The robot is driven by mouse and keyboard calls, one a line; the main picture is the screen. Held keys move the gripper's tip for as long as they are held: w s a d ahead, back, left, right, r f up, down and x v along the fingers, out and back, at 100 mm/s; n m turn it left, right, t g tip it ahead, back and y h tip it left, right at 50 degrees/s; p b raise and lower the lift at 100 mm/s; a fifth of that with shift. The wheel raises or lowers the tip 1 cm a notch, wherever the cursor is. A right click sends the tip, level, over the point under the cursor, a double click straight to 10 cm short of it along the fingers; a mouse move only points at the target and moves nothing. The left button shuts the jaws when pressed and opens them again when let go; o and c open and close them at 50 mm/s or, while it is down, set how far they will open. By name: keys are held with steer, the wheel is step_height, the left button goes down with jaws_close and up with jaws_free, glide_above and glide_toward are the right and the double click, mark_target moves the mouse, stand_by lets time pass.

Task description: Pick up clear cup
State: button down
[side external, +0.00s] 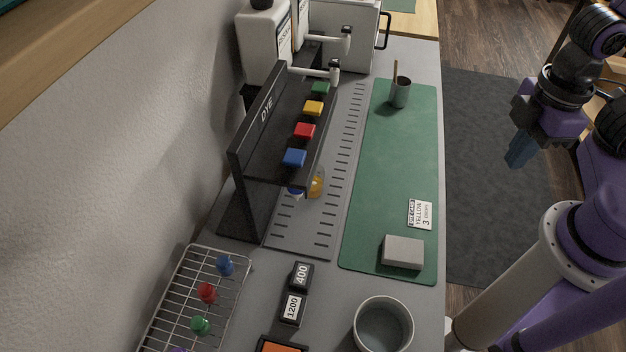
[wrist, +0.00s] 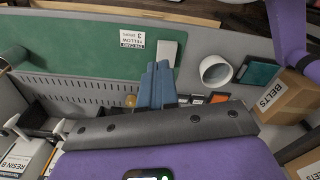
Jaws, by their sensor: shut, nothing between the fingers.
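A small see-through cup with amber contents (side external: 316,184) stands under the black dye rack, partly hidden by it. It may be the clear cup. In the wrist view, a small amber patch (wrist: 130,101) just left of my fingers may be the same cup. My gripper (side external: 516,162) is shut and empty, off the right side of the bench and well away from the cup. In the wrist view its blue fingers (wrist: 158,72) are together.
The dye rack (side external: 262,125) carries coloured blocks. A round pot (side external: 384,325) and wire rack (side external: 180,300) stand nearer.

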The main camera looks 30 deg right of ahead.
steer(key=shift+c, duration=1.2)
jaws_free()
